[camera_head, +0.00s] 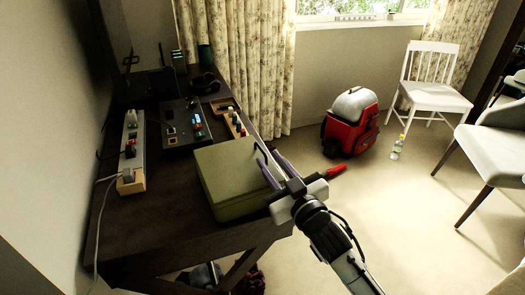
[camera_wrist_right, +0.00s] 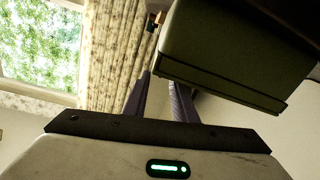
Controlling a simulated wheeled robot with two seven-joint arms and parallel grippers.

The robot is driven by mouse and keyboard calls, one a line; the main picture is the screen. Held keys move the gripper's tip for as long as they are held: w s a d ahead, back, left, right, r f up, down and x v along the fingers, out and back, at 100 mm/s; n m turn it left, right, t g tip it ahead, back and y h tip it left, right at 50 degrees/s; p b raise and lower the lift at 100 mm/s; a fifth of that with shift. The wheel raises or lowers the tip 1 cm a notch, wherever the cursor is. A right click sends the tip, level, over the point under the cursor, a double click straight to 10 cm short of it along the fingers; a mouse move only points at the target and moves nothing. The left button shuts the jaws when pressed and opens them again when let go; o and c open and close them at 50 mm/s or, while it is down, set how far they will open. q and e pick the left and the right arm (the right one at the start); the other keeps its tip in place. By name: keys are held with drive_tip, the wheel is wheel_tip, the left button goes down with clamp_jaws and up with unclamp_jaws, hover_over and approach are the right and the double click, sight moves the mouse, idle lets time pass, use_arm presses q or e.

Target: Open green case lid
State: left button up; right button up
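The green case (camera_head: 228,172) stands on the near right part of the dark desk, and its lid is shut. My right gripper (camera_head: 267,157) is at the case's right side, with its purple-grey fingers overlapping the case's right edge in the head view. In the right wrist view, the case (camera_wrist_right: 225,55) fills the upper right, and a dark seam runs along its lower edge. The right gripper's fingers (camera_wrist_right: 160,80) are apart there with nothing between them. I cannot tell whether a fingertip touches the case. My left gripper is not in view.

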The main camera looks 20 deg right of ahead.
sight(267, 158)
drive_tip(key=w, duration=0.5)
drive_tip(key=shift+a, duration=0.3)
clamp_jaws()
drive_tip(key=shift+f, duration=0.1)
idle(1.0)
